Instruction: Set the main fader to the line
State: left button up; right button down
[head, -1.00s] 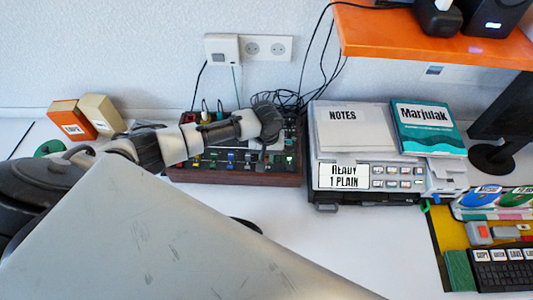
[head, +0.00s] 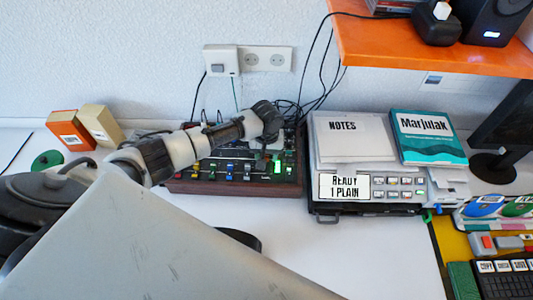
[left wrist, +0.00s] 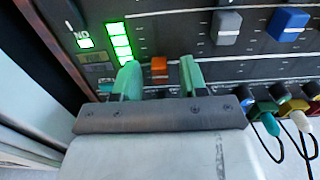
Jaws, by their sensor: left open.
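The mixer (head: 235,185), a dark panel in a wooden frame, stands against the wall in the head view. In the left wrist view an orange fader knob (left wrist: 159,69) sits between the two green fingertips of my left gripper (left wrist: 160,80). The gripper is open, with a gap visible on both sides of the knob. Pale scale marks show on the panel near the knob; I cannot tell which one is the line. A green level meter (left wrist: 120,42) is lit beside it. My wrist hides part of the mixer in the head view. My right gripper is not in view.
A grey knob (left wrist: 227,27) and a blue knob (left wrist: 287,24) are close by on the panel. Coloured plugs with cables (left wrist: 270,122) line the mixer's edge. A printer (head: 370,185) with notes and a book on top stands to the right.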

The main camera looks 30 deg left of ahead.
aim_at(266, 156)
pick_arm(q)
notch_tip(266, 156, up, 11)
dwell(0.4)
jog(key=shift+s+f, duration=0.1)
jog(key=shift+f, duration=0.1)
dwell(0.3)
